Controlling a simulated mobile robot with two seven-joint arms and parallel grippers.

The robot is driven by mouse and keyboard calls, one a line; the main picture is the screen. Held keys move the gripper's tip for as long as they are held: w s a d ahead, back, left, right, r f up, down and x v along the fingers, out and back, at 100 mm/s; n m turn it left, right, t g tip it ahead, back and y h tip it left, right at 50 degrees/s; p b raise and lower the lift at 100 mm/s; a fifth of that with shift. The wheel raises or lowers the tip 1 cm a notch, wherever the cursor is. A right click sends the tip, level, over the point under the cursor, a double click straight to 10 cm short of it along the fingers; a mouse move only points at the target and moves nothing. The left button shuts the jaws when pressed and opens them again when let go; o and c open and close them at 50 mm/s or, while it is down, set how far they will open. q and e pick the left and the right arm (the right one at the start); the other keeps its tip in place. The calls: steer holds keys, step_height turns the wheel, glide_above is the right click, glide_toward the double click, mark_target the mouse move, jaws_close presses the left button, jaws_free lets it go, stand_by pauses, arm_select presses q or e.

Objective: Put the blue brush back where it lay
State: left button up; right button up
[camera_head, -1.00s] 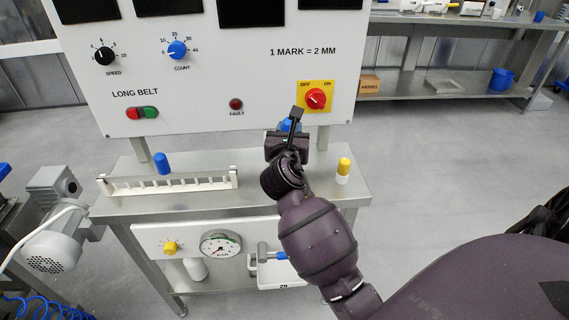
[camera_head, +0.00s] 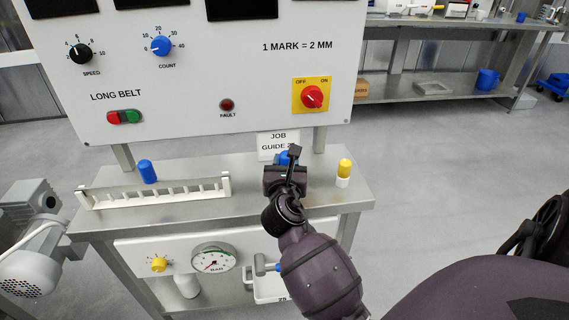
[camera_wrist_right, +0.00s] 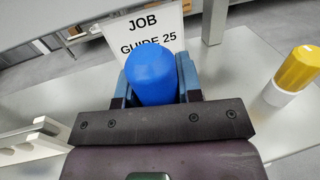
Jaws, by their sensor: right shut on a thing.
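My right gripper (camera_head: 288,160) is above the back right part of the steel table (camera_head: 240,205). It is shut on a blue round-topped piece (camera_wrist_right: 152,75), which stands up between the fingers in the right wrist view. Only a little of this piece (camera_head: 286,157) shows in the head view. Its lower part is hidden, so I cannot tell if it is a brush or if it touches the table. My left gripper is not in view.
A white slotted rack (camera_head: 150,192) stands left, with a blue cylinder (camera_head: 147,171) behind it. A white, yellow-topped bottle (camera_head: 344,172) stands right of my gripper. A "JOB GUIDE 25" sign (camera_head: 278,140) stands behind it. The control panel (camera_head: 180,80) rises at the back.

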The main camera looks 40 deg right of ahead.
steer(key=shift+f, duration=0.15)
steer(key=o, duration=1)
